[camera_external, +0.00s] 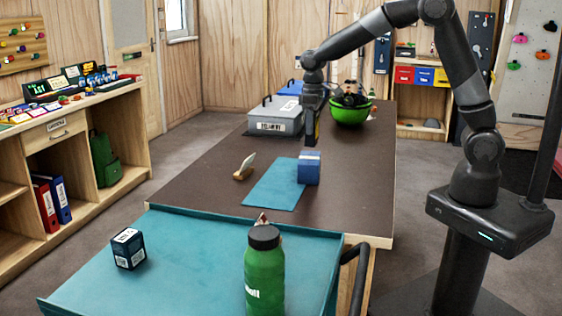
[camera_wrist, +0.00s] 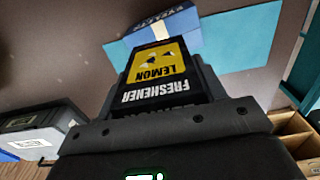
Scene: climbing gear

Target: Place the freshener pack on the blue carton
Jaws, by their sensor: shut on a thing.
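The freshener pack (camera_wrist: 158,75), black with a yellow label reading FRESHENER and LEMON, is held in my gripper (camera_wrist: 170,112). It fills the middle of the wrist view. In the external view my gripper (camera_external: 311,112) points down over the dark table, and the pack shows only as a narrow dark and yellow shape below it. The blue carton (camera_external: 309,170) stands on the right part of a teal mat (camera_external: 272,186), a little below the pack in the picture. It also shows in the wrist view (camera_wrist: 185,36), beyond the pack and partly hidden by it.
A small wooden-handled tool (camera_external: 244,167) lies left of the mat. A teal cart top in front holds a green bottle (camera_external: 264,275) and a dark box (camera_external: 128,249).

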